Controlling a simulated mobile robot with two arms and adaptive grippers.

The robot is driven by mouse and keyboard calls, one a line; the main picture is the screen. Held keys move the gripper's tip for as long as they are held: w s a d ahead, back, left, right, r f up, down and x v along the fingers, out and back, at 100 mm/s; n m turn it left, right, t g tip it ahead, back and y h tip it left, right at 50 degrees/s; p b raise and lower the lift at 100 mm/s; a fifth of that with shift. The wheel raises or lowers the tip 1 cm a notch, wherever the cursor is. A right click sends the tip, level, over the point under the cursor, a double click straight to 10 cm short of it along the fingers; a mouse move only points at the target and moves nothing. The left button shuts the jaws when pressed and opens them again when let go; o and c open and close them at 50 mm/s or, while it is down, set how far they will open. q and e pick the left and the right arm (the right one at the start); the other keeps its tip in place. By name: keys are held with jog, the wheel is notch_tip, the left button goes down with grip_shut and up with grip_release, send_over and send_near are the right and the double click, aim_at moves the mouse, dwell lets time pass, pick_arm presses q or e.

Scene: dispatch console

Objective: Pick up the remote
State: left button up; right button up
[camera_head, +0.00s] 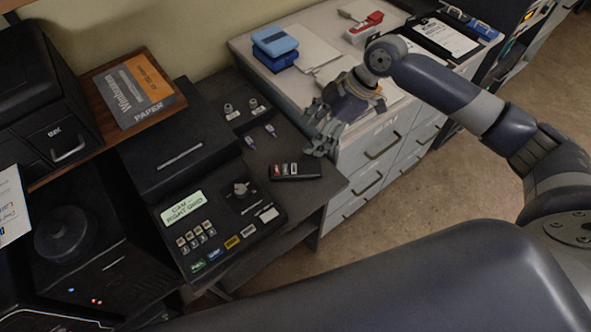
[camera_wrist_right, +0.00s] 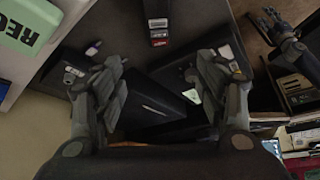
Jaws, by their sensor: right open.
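The remote (camera_head: 295,171) is a small black bar with red and white keys. It lies flat on the dark desk (camera_head: 328,184) near its right edge. In the right wrist view the remote (camera_wrist_right: 157,22) is at the top centre, partly cut off by the frame edge. My right gripper (camera_head: 316,132) is open and empty, above and just behind the remote, and does not hold it. Its two fingers (camera_wrist_right: 160,75) are spread wide in the wrist view. What looks like my left gripper (camera_wrist_right: 274,24) shows small at the upper right there; its jaw state is unclear.
A control console (camera_head: 218,228) with a lit screen stands left of the remote. Two small purple-tipped items (camera_head: 271,130) lie behind it. A white drawer cabinet (camera_head: 385,150) stands to the right, holding a blue box (camera_head: 275,43) and a red stapler-like item (camera_head: 366,24).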

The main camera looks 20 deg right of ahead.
jog(key=p, duration=0.2)
send_near(296, 168)
jog(key=x, duration=0.2)
jog(key=shift+a+f, duration=0.2)
jog(key=shift+a, duration=0.05)
jog(key=shift+p+x, duration=0.6)
jog(key=shift+x, duration=2.45)
jog(key=shift+d, duration=0.1)
jog(key=shift+c, duration=0.2)
